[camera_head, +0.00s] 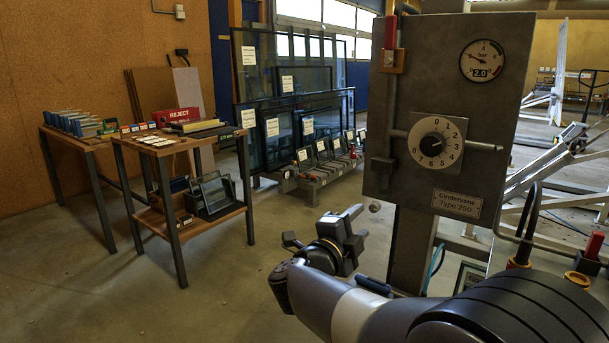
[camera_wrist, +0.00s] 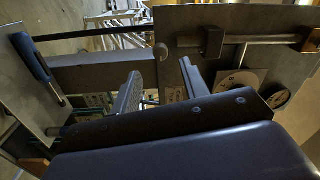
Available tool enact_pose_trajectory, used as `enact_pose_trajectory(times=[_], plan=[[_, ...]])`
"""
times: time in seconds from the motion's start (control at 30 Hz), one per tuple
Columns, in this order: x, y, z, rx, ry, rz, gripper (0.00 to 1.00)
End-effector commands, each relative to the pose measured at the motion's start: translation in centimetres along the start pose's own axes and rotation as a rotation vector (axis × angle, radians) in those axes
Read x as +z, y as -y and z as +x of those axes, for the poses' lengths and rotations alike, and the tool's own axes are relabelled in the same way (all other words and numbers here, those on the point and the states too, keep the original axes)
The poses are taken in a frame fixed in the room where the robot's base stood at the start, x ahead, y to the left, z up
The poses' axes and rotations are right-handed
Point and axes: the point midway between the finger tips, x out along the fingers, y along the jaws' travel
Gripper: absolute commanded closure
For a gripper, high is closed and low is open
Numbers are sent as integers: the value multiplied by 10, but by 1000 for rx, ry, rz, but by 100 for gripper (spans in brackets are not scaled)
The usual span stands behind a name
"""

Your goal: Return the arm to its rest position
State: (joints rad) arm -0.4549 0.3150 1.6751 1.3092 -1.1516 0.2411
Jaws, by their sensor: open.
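My gripper (camera_head: 345,222) is at the end of my arm, low in the middle of the head view, left of the post under the grey control box (camera_head: 380,110). In the wrist view my gripper (camera_wrist: 160,85) has its two fingers apart with nothing between them. A plate reads "Cindervane Type 250" (camera_head: 457,204). In the wrist view the box (camera_wrist: 280,45) lies at the upper right, with the dial (camera_wrist: 238,82) partly hidden by my gripper.
A wooden two-level table (camera_head: 180,150) with a red reject sign (camera_head: 176,117) stands at the left. Racks of glass panes (camera_head: 290,90) stand behind. A light metal frame (camera_head: 560,180) is at the right, with a red-topped part (camera_head: 594,246) nearby. The floor at centre left is clear.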

Motion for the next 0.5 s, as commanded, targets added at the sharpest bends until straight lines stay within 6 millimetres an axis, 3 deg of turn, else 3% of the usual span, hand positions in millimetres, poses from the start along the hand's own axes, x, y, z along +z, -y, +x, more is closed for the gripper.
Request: enact_pose_trajectory(times=[0.23, 0.5], plan=[[0, 2, -42, -1, 5, 0, 57], [-1, -3, 11, 1, -6, 1, 57]])
